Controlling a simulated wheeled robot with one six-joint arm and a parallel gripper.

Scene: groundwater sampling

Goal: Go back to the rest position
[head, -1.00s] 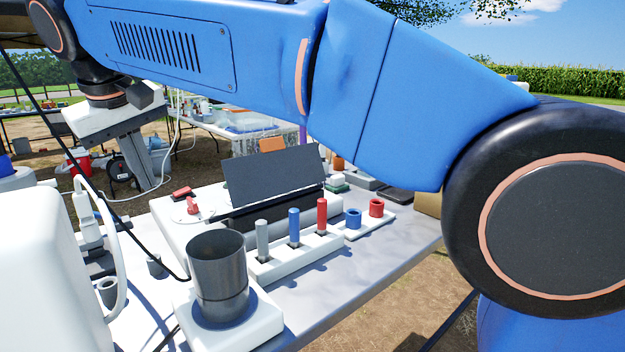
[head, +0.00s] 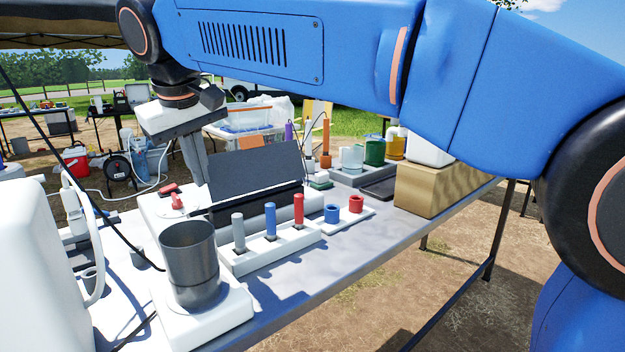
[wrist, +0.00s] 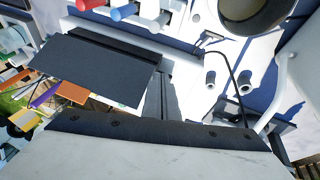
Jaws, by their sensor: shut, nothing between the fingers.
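My gripper (head: 203,178) hangs from my blue arm at the left of the head view, fingers pointing down, shut and empty. It is above the table, near the dark tilted panel (head: 255,170) of a white instrument; its fingertips are partly hidden or overlap the instrument. In the wrist view the shut fingers (wrist: 166,98) show just right of the same panel (wrist: 95,70). Nothing is held.
A dark cup (head: 190,265) stands on a white base at the front. A white rack (head: 265,255) holds grey, blue and red sticks. Blue and red rings (head: 344,210) sit beyond it. A cardboard box (head: 430,190) stands at the right. Cables run at the left.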

